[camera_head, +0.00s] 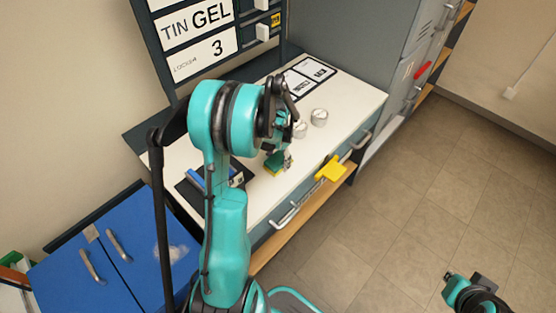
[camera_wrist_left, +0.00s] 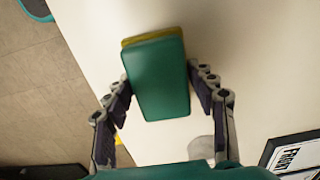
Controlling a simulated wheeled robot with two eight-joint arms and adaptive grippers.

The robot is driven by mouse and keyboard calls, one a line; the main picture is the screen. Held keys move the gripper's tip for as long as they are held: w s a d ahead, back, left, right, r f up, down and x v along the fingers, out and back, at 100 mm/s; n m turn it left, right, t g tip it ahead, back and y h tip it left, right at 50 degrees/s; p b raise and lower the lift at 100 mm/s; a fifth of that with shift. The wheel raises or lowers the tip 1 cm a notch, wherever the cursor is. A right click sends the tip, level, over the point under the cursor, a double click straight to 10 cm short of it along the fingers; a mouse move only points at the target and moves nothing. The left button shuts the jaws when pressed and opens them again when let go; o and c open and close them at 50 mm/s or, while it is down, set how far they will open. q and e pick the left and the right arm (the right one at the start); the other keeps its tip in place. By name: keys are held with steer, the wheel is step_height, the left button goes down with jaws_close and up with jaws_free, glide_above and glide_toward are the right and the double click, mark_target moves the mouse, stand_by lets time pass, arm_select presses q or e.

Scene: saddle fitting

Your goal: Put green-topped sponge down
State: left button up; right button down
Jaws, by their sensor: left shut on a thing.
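The green-topped sponge (camera_head: 272,163) shows green with a yellow layer below. In the left wrist view the sponge (camera_wrist_left: 158,80) lies between the two fingers of my left gripper (camera_wrist_left: 160,88), which is shut on it. In the head view my left gripper (camera_head: 281,158) is over the white counter (camera_head: 325,145), partly hidden by my own arm. I cannot tell whether the sponge touches the counter. My right gripper (camera_head: 468,288) is at the lower right, over the floor; its fingers are not clear.
Two round white-topped tins (camera_head: 319,117) and labelled cards (camera_head: 312,76) are at the back of the counter. A dark tray with a blue item (camera_head: 195,180) lies at the left. A yellow piece (camera_head: 331,170) is at the front edge. Blue cabinet doors (camera_head: 110,260) stand lower left.

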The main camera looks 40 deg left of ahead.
mark_target(278, 158)
arm_select(q)
steer(key=o, duration=1.2)
steer(key=shift+f, duration=0.1)
steer(key=shift+r, duration=0.2)
step_height(278, 158, up, 11)
steer(key=p, duration=0.4)
steer(key=s+d+r+t, duration=0.2)
steer(key=d+r, duration=0.3)
steer(key=d, duration=0.1)
steer(key=s+d+r+t, duration=0.1)
steer(key=s+d+r, duration=0.25)
steer(key=d, duration=0.35)
steer(key=s+d+r+n+t, duration=0.1)
steer(key=s+d+t, duration=0.3)
steer(key=d, duration=0.5)
steer(key=s, duration=0.2)
steer(key=shift+s+r, duration=0.15)
steer(key=shift+s, duration=0.15)
